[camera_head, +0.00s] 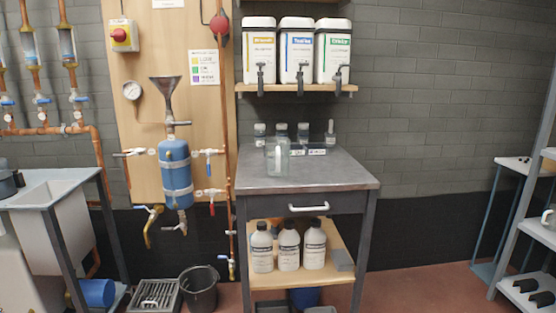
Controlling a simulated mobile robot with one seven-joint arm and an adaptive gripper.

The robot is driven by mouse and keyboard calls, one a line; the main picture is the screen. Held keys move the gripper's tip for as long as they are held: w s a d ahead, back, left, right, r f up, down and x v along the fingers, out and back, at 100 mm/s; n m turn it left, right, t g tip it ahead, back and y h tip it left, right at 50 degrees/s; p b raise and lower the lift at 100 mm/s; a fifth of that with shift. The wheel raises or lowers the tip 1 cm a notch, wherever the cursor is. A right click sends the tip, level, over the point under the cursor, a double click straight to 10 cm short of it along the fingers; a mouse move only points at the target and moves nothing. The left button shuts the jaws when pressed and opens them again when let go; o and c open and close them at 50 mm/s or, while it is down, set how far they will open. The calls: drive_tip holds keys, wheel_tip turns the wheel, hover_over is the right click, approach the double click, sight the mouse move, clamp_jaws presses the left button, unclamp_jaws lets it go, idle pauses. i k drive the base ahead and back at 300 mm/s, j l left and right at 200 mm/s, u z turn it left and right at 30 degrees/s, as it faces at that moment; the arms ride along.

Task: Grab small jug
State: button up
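A small clear jug (277,157) with a pale handle stands upright on the grey top of the metal workbench (333,172), left of its middle. The jug is see-through and its outline is faint. My gripper is not in view.
Small bottles (281,130) stand at the back of the bench top; its front and right are clear. Above hangs a shelf (290,89) with three dispensers (297,50). A blue tank (176,174) with pipes and a funnel is left. A bucket (199,290) stands on the floor.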

sight(277, 148)
drive_tip(key=u, duration=0.3)
drive_tip(key=i+l+u, duration=0.5)
drive_tip(key=l+u, duration=0.35)
drive_tip(key=i+l, duration=0.15)
drive_tip(key=l, duration=0.25)
drive_tip(key=i+l, duration=0.15)
drive_tip(key=l, duration=0.2)
drive_tip(key=i+l+u, duration=0.1)
drive_tip(key=l, duration=0.3)
